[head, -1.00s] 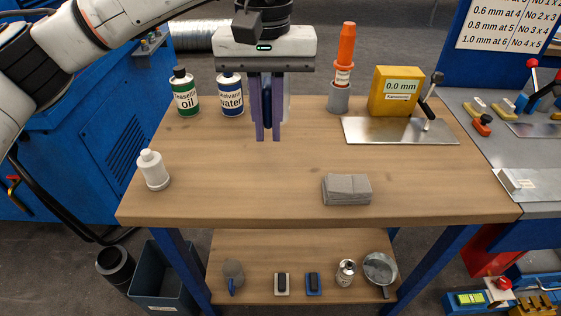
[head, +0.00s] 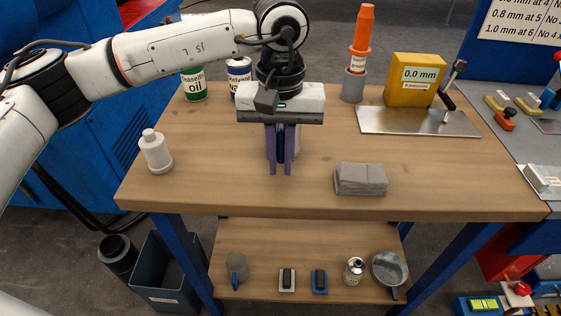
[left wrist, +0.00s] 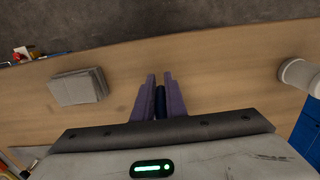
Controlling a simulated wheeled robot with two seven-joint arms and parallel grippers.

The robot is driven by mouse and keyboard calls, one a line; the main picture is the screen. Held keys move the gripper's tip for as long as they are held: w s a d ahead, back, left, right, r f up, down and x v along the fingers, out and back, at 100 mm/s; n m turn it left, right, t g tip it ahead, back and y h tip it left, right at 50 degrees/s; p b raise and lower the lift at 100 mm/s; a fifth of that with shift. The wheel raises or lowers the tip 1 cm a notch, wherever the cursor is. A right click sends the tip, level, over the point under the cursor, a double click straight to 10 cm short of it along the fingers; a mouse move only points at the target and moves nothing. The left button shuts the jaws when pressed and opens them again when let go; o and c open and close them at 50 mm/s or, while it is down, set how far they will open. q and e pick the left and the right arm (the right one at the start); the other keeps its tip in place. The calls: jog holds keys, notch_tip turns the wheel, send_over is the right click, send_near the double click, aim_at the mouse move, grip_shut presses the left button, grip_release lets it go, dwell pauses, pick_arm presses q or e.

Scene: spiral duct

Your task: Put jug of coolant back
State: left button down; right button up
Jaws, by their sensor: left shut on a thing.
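My left gripper (head: 281,172) is shut on a dark blue part between its purple fingers, above the middle of the workbench (head: 220,180). In the left wrist view the dark blue part (left wrist: 160,101) also shows between the fingers. My right gripper is not in view.
A white bottle (head: 155,152) stands at the left; folded grey cloths (head: 360,179) lie right of the gripper. Oil (head: 194,85) and water (head: 238,74) cans, an orange grease tube (head: 362,40) and a yellow gauge box (head: 414,80) stand behind. A lower shelf (head: 260,235) holds small items.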

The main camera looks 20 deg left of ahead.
pick_arm(q)
jog(key=shift+f, duration=0.55)
jog(key=shift+f, duration=0.2)
jog(key=c, duration=1.8)
grip_release()
jog(key=shift+r, duration=0.1)
